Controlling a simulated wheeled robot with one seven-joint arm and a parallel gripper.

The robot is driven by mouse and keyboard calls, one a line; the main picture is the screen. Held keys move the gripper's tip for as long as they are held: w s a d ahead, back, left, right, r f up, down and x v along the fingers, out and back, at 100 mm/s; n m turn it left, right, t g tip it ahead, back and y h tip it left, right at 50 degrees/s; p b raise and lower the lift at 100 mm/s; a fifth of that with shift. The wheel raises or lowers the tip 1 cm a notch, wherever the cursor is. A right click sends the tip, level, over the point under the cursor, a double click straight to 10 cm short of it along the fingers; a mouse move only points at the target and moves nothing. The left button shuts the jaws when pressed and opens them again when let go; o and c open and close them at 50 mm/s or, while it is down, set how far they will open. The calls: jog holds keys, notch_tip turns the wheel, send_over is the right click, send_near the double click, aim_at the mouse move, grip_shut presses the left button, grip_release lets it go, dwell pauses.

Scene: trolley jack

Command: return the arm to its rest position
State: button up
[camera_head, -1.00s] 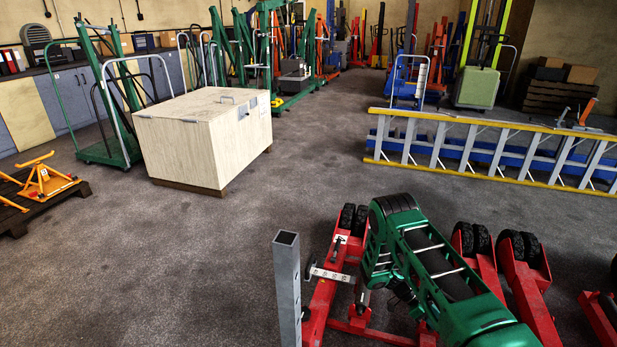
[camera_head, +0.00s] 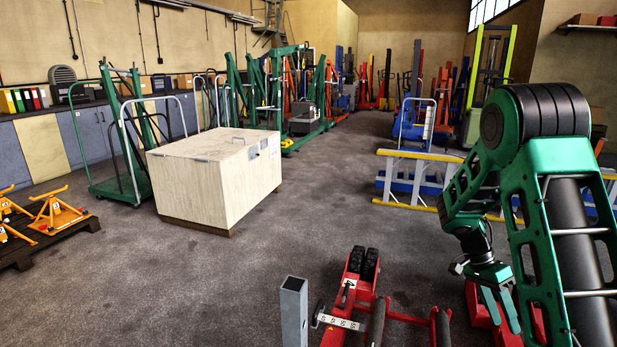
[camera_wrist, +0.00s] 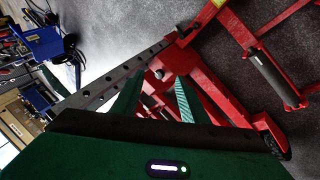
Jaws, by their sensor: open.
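My green arm stands folded at the right of the head view, its black-banded elbow high. My gripper (camera_head: 499,310) hangs below the wrist, fingers pointing down, beside red jack parts at the lower right. In the wrist view my gripper (camera_wrist: 157,100) shows two green fingers spread apart with nothing held between them. Beyond them is a red trolley jack frame (camera_wrist: 205,65) with a grey drilled bar (camera_wrist: 130,72). In the head view a red jack (camera_head: 357,292) with black wheels stands at the bottom centre. I cannot tell whether the fingers touch anything.
A grey square post (camera_head: 293,312) stands at the bottom centre. A pale wooden crate (camera_head: 215,180) is left of centre, with orange stands (camera_head: 55,212) on a pallet farther left. The middle floor is clear.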

jog(key=s+a+r+n+t+y, duration=0.2)
jog(key=s+a+r+n, duration=0.15)
jog(key=s+r, duration=0.85)
jog(key=s+a+r+n+t+y, duration=0.1)
jog(key=s+a+n, duration=0.2)
jog(key=s, duration=0.3)
jog(key=s+a+r+n+t+y, duration=0.1)
jog(key=s+a+r+n+t, duration=0.1)
jog(key=s, duration=0.5)
jog(key=shift+s+a+r+n, duration=0.3)
jog(key=shift+a+n, duration=0.25)
jog(key=shift+a, duration=0.15)
jog(key=shift+w, duration=0.1)
jog(key=shift+w+f, duration=0.25)
jog(key=shift+w, duration=0.35)
